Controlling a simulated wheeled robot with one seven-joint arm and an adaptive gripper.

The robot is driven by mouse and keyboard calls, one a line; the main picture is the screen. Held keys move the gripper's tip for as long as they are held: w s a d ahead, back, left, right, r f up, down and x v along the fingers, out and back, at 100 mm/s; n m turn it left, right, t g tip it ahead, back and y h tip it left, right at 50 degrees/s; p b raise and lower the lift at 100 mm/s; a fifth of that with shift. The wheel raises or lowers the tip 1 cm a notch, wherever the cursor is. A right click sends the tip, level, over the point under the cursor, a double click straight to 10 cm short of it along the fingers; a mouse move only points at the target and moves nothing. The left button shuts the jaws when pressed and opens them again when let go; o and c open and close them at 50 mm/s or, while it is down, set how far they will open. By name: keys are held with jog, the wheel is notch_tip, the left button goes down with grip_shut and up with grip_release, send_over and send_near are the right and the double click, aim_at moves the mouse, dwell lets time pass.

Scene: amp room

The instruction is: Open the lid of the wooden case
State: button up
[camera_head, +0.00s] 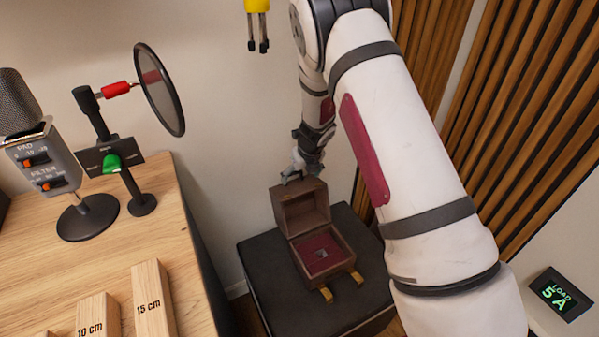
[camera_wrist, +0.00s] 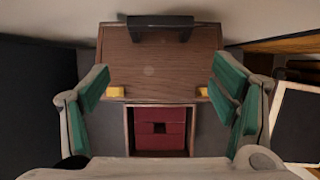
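The wooden case (camera_head: 345,262) sits on a dark stand with its lid (camera_head: 302,208) raised at the back. Its dark red interior (camera_head: 323,254) is exposed, and two brass pieces (camera_head: 326,295) show at its front. My gripper (camera_head: 291,178) is just above the lid's upper edge; contact cannot be told. In the wrist view, the spread green-padded fingers (camera_wrist: 162,100) stand either side of a brown wooden panel (camera_wrist: 160,62) with a dark handle (camera_wrist: 160,22), and nothing is between them in their grip. The red interior (camera_wrist: 160,128) shows below the panel.
The dark stand (camera_head: 270,290) is beside a wooden desk (camera_head: 110,250) with a microphone (camera_head: 35,140), a round filter (camera_head: 159,88) and labelled wooden blocks (camera_head: 153,300). A slatted wall (camera_head: 520,110) and a small "LOAD 5A" display (camera_head: 560,294) are at right.

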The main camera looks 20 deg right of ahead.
jog(key=shift+r, duration=0.15)
jog(key=shift+r, duration=0.2)
jog(key=a+v, duration=0.1)
jog(key=v, duration=1)
jog(key=shift+d+r, duration=0.15)
jog(key=shift+d, duration=0.35)
jog(key=shift+s+r, duration=0.1)
jog(key=shift+s, duration=0.05)
